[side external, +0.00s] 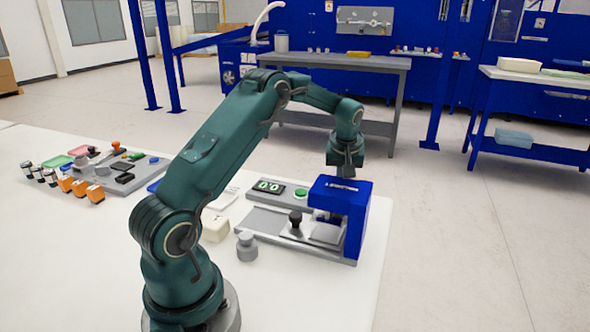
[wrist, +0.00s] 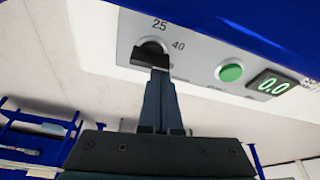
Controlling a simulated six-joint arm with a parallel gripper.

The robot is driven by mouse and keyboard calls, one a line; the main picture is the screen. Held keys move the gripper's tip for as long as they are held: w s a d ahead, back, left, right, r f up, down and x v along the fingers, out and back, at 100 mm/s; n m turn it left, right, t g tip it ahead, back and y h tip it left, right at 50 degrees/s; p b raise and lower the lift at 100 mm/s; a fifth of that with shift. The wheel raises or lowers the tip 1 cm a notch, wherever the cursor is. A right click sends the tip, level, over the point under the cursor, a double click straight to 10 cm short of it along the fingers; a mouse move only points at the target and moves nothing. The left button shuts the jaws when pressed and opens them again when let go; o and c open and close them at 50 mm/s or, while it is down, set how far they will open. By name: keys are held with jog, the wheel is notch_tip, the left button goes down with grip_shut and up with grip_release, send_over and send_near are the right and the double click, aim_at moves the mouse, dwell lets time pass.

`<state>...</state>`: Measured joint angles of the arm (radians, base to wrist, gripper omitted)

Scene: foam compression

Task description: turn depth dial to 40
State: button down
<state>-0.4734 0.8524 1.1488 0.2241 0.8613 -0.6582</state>
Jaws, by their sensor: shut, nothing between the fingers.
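The depth dial (wrist: 151,47) is a dark round knob on the light control panel in the wrist view. The marks 25 and 40 are printed beside it, and a further mark is mostly covered. Its pointer direction cannot be made out. My gripper (wrist: 156,72) is shut, with its fingertips at the dial's near edge and nothing between them. They overlap the dial in the picture; contact is unclear. In the side view, my gripper (side external: 345,172) points down behind the blue press head (side external: 340,196), which hides the fingertips and the dial.
A green button (wrist: 230,72) and a display reading 0.0 (wrist: 270,86) sit right of the dial in the wrist view. In the side view, a black-knobbed plate (side external: 295,222) lies before the press, and a grey weight (side external: 247,246) stands to its left.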

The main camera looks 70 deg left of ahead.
jog(key=shift+s+n+g, duration=0.2)
jog(key=shift+n+g, duration=0.1)
jog(key=shift+n, duration=0.6)
dwell(2.8)
jog(key=shift+w+d, duration=0.1)
jog(key=shift+w+d, duration=0.35)
jog(key=shift+w, duration=0.25)
jog(key=shift+w+a, duration=0.1)
jog(key=shift+a, duration=0.05)
